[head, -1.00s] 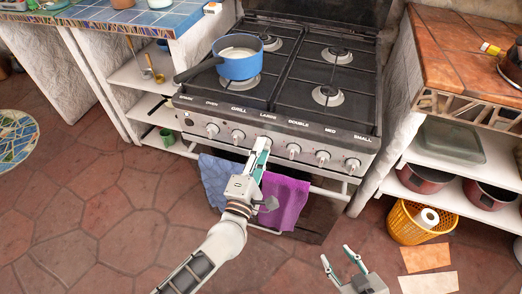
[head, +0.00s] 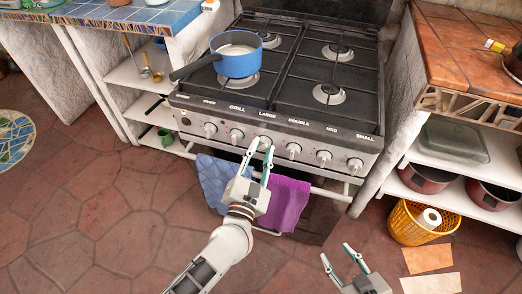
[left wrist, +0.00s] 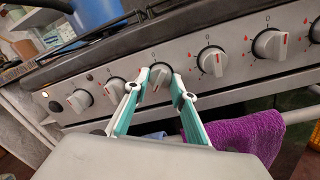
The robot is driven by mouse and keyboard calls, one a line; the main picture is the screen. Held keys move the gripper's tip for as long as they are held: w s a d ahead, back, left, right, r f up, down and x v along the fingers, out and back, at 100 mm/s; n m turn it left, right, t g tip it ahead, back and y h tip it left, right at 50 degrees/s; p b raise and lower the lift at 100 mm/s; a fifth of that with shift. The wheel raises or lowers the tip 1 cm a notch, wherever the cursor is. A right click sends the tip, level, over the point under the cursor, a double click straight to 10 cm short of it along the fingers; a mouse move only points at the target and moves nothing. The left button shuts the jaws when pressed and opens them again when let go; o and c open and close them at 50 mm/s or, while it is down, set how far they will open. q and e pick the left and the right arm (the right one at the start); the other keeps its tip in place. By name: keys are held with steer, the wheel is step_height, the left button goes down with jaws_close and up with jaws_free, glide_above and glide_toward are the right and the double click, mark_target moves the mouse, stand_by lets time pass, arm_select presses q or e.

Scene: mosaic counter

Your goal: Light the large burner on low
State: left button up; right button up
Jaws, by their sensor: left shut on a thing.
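The stove (head: 290,95) stands ahead with a row of knobs on its front panel. The knob under the "LARGE" label (head: 267,114) is between the fingertips of my left gripper (head: 259,147), which is shut on it. In the left wrist view the large knob (left wrist: 160,76) is pale with a reddish mark near its top, and my fingers (left wrist: 160,84) flank it left and right. I see no flame on the burners. My right gripper (head: 343,262) is open and empty, low over the floor, away from the stove.
A blue pan (head: 238,64) sits on the front left burner, its handle pointing left. Blue (head: 216,178) and purple (head: 287,200) towels hang on the oven rail below the knobs. A yellow basket (head: 404,226) stands right of the stove. Neighbouring knobs are close on both sides.

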arm_select(q)
steer(key=shift+n, duration=0.3)
steer(key=o, duration=1.1)
steer(key=v, duration=1.2)
jaws_close()
steer(key=shift+r, duration=0.1)
stand_by(0.6)
